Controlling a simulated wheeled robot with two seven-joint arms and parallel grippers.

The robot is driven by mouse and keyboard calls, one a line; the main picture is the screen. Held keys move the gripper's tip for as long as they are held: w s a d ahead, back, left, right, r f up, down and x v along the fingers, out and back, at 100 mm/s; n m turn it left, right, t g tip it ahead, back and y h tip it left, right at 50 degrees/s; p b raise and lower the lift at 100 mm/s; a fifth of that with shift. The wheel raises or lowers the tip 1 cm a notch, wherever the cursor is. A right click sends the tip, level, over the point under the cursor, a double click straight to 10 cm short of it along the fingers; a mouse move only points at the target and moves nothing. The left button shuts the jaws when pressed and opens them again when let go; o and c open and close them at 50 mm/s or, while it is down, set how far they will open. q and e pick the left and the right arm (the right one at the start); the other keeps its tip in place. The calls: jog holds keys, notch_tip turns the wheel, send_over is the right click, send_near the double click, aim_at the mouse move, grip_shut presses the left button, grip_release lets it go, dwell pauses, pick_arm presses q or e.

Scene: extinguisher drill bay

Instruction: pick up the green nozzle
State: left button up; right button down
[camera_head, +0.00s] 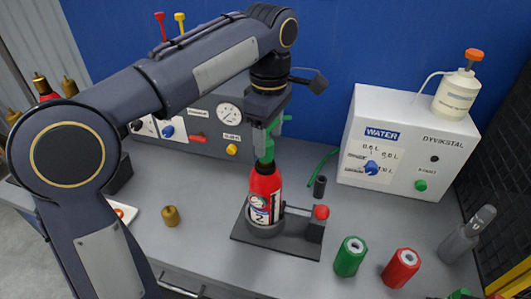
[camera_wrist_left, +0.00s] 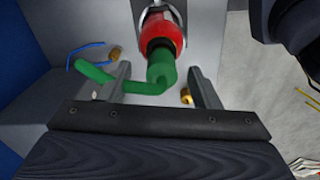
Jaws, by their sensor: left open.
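The green nozzle (camera_head: 267,150) sits on top of the red extinguisher (camera_head: 264,188), which stands upright in a dark stand (camera_head: 250,240). My left gripper (camera_head: 265,134) points down over the nozzle and partly hides it. In the left wrist view the open fingers (camera_wrist_left: 160,84) stand on either side of the nozzle (camera_wrist_left: 161,73), with a gap to its thick body. A green curved tube runs from the nozzle towards the left finger in that view. My right gripper is not in view.
A white water box (camera_head: 405,145) with a bottle (camera_head: 456,95) stands at the back right. A gauge panel (camera_head: 222,130) is behind the arm. A brass fitting (camera_head: 171,216), a green cap (camera_head: 350,257) and a red cap (camera_head: 401,268) stand on the bench.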

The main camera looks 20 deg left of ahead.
aim_at(266, 161)
pick_arm(q)
jog(key=f, duration=0.4)
jog(key=shift+s+a, duration=0.1)
jog(key=shift+a, duration=0.25)
jog(key=shift+f, duration=0.4)
jog(key=c, duration=1.1)
jog(key=shift+c, duration=0.6)
jog(key=shift+r, duration=0.15)
